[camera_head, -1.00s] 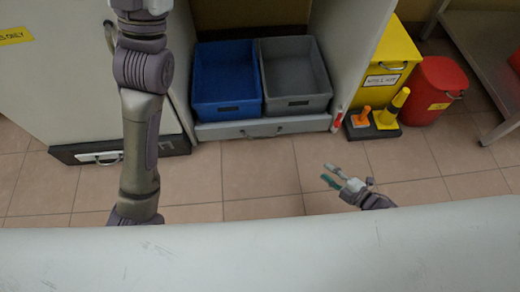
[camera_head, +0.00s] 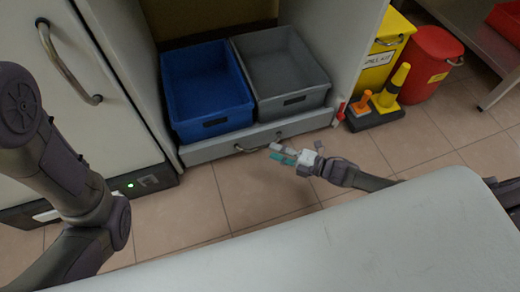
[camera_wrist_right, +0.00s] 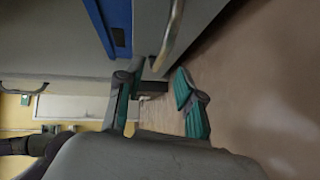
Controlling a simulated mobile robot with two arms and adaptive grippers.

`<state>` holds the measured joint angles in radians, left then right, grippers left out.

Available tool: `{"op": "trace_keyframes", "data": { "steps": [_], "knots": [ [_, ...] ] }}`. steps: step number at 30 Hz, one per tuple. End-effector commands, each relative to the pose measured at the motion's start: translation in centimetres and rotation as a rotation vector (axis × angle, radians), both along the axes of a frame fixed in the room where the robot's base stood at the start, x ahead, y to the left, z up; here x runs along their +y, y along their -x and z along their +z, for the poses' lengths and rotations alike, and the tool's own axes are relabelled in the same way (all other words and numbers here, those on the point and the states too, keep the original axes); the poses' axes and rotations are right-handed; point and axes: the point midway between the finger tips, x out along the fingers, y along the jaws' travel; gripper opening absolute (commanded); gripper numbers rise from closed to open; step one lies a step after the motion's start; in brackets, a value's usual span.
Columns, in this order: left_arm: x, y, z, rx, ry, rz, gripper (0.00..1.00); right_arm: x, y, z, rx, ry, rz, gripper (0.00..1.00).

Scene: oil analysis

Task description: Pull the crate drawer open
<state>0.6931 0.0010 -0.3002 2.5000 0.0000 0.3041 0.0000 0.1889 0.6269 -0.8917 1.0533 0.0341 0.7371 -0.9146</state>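The crate drawer (camera_head: 222,147) is a low grey drawer at the bottom of a cabinet recess. It bears a blue crate (camera_head: 205,90) and a grey crate (camera_head: 283,70). Its front looks about level with the cabinet sides. A thin bar handle (camera_head: 252,148) runs along the front and shows as a pale bar in the right wrist view (camera_wrist_right: 171,35). My right gripper (camera_head: 279,153) is open and empty, its fingers close in front of the handle's right part. In the wrist view the handle lies just beyond the fingers; contact is not visible. My left gripper is out of view.
A tall cabinet door with a curved handle (camera_head: 68,62) stands at left. A yellow bin (camera_head: 383,52), red bin (camera_head: 430,62) and cones on a dark base (camera_head: 377,113) stand at right. Tiled floor (camera_head: 260,188) is clear before the drawer.

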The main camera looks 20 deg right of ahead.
Motion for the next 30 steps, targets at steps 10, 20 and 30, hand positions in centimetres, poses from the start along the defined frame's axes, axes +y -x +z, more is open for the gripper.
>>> {"op": "trace_keyframes", "data": {
  "steps": [10, 20, 30],
  "knots": [
    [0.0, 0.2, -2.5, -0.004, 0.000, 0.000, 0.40, 3.9, -3.6, -0.9, -0.001, -0.002, 0.001, 0.37],
    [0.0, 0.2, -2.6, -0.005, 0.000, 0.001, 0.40, 4.3, -4.0, -0.8, 0.001, -0.001, 0.000, 0.37],
    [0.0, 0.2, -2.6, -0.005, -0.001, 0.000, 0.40, 4.3, -4.0, -0.8, 0.001, 0.000, -0.001, 0.00]
  ]
}}
